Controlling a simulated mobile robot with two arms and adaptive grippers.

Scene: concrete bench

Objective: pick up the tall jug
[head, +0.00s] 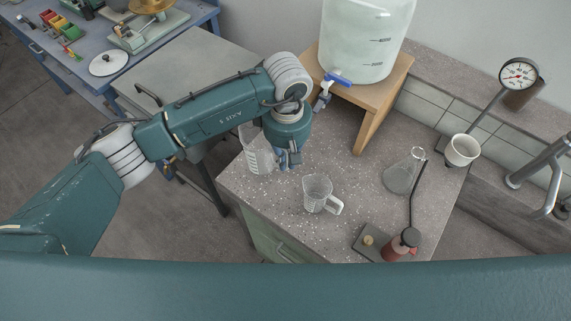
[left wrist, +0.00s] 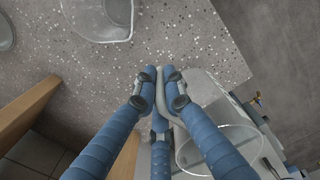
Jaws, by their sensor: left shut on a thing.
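The tall jug (head: 257,158) is clear with pale graduation marks. In the head view it is at the left edge of the bench, partly hidden behind my left gripper (head: 289,160). In the left wrist view the blue fingers of the left gripper (left wrist: 162,82) are closed on the handle of the tall jug (left wrist: 222,150), whose round rim shows at the lower right. I cannot tell whether its base touches the bench. A shorter clear jug (head: 319,194) stands upright on the bench to the right of the gripper; it also shows in the left wrist view (left wrist: 100,20). My right gripper is out of view.
A large water container (head: 362,40) with a blue-handled tap stands on a wooden stand (head: 373,102) behind. Bench between short jug and flask is clear.

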